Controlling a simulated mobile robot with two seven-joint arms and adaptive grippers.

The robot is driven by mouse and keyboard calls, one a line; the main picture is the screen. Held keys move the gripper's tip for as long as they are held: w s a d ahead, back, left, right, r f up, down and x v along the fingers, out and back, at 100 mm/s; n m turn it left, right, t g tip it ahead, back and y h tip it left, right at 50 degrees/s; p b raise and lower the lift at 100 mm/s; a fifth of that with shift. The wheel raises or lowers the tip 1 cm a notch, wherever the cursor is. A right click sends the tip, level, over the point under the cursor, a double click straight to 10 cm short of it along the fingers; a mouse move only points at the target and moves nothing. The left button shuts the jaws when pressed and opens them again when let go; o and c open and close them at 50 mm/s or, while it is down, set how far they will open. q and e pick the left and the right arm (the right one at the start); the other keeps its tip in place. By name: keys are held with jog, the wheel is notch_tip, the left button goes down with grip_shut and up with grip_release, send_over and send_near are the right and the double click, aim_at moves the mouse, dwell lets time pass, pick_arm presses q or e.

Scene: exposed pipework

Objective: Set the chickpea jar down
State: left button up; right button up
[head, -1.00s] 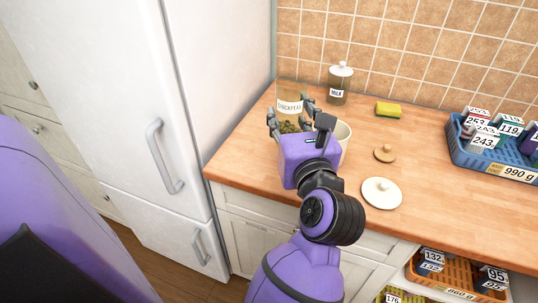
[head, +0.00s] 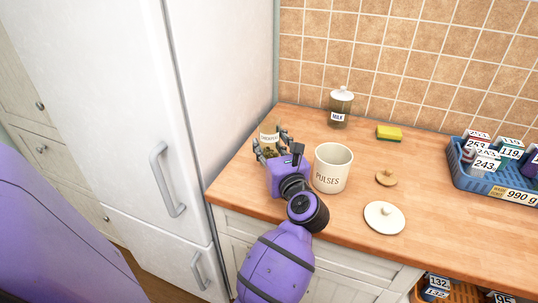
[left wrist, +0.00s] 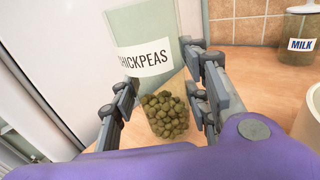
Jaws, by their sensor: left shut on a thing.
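The chickpea jar (head: 269,138) is clear, with a white label and greenish-brown chickpeas in its lower part. It also shows in the left wrist view (left wrist: 145,58), between the fingers. My left gripper (head: 269,149) is shut on the jar, above the left end of the wooden counter (head: 240,177) near the fridge. The gripper hides the jar's base in the head view, so I cannot tell whether it touches the counter. My right gripper is not in view.
The pulses canister (head: 331,168) stands open just right of my gripper. Behind are the milk jar (head: 341,107) and a sponge (head: 389,132). Two lids, a wooden one (head: 386,178) and a white one (head: 384,217), lie to the right. The fridge (head: 225,90) borders the left.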

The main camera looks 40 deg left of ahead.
aim_at(269, 156)
pick_arm(q)
jog(key=shift+w+a+f, duration=0.15)
jog(key=shift+a+f, duration=0.05)
jog(key=f, duration=0.3)
jog(key=shift+w+a+f, duration=0.1)
jog(key=shift+w+a, duration=0.1)
jog(key=shift+w, duration=0.05)
jog(key=shift+f, duration=0.25)
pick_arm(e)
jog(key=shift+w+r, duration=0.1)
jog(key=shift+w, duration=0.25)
pick_arm(q)
jog(key=shift+f, duration=0.2)
jog(key=o, duration=1)
jog(key=shift+f, duration=0.15)
jog(key=shift+c, duration=0.2)
jog(key=o, duration=0.4)
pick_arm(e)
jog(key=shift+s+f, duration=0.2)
pick_arm(q)
jog(key=shift+o, duration=0.2)
